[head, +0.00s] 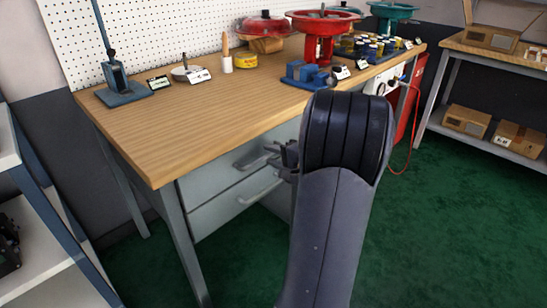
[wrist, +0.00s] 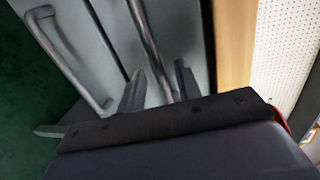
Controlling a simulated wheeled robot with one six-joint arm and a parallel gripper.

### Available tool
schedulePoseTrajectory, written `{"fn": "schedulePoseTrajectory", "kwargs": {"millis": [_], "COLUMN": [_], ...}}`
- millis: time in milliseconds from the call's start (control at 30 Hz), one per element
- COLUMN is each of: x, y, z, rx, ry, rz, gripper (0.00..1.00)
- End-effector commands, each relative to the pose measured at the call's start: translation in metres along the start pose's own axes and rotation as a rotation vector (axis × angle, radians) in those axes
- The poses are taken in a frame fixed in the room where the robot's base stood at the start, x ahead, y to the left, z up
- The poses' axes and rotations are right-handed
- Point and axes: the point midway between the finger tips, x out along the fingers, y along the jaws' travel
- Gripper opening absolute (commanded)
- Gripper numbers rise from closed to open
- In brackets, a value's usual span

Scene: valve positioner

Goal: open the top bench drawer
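The top bench drawer (head: 222,177) is a grey front under the wooden bench top, and it looks shut. Its bar handle (head: 256,161) also shows in the wrist view (wrist: 147,38), running down between my fingers. My gripper (head: 285,154) is at the right end of this handle, partly hidden by my own arm in the head view. In the wrist view my gripper (wrist: 160,80) has its two fingers apart, one on each side of the handle, with gaps showing. Whether the fingers touch the bar cannot be told.
A lower drawer handle (head: 260,190) sits just beneath. The bench top (head: 190,115) carries a red valve (head: 322,42), blue blocks (head: 305,73) and several small items. A grey shelf (head: 40,240) stands left. Green floor (head: 420,230) is clear at right.

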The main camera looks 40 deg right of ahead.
Motion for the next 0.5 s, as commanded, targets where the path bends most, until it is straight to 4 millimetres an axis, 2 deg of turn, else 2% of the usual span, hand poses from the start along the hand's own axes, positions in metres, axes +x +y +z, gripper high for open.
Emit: {"fn": "schedulePoseTrajectory", "kwargs": {"millis": [233,500], "x": [0.0008,0.0006], "y": [-0.0001,-0.0001], "z": [0.0,0.0001], "rx": [0.0,0.0], "ry": [0.0,0.0], "rz": [0.0,0.0], "gripper": [0.33,0.1]}}
